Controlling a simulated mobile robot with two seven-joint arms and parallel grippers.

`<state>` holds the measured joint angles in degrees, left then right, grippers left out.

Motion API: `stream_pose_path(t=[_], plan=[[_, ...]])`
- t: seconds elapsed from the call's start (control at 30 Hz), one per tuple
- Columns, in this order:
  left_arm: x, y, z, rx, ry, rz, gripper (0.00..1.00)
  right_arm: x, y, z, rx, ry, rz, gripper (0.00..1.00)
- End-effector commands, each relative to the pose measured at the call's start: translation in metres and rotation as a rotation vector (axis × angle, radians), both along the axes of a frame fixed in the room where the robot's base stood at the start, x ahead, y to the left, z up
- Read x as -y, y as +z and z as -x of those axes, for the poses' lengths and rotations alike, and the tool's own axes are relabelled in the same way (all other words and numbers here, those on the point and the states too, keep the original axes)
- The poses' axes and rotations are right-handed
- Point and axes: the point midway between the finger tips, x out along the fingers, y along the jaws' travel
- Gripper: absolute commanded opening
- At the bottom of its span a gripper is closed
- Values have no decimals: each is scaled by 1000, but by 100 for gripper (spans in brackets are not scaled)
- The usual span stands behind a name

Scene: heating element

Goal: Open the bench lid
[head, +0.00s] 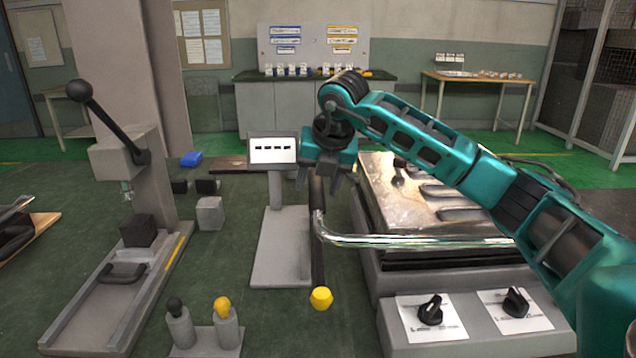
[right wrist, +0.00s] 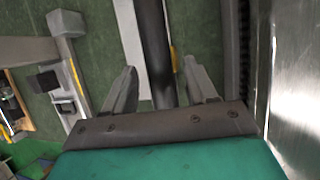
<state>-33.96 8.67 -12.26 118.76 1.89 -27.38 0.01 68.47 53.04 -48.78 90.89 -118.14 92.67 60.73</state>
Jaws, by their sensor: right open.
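The bench (head: 455,285) stands at the right in the head view, with two black knobs on its front. Its top is a shiny metal plate (head: 440,215) with a winding heating element, partly hidden by my right arm. I cannot tell which part is the lid. A chrome bar (head: 420,241) runs across the front of the top. My right gripper (head: 320,184) is open above the rod's far part. In the right wrist view the rod (right wrist: 155,45) lies between the open fingers (right wrist: 160,68). My left gripper is out of view.
A small display on a grey stand (head: 280,240) is close left of the gripper. A press with a black lever (head: 120,160) stands at the left. Two small posts (head: 205,330) are at the front. Green floor (head: 225,260) is clear between them.

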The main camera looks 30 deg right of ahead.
Motion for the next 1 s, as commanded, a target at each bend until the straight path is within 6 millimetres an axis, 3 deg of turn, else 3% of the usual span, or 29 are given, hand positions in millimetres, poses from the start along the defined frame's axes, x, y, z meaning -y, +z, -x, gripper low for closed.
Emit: stream_pose_path(t=[0.27,0.87,1.0], plan=[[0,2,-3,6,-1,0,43,0,-2,-1,-1,0,1,57],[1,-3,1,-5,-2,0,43,0,-1,0,0,0,0,0],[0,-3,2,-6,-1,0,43,0,-1,-1,0,0,0,0]])
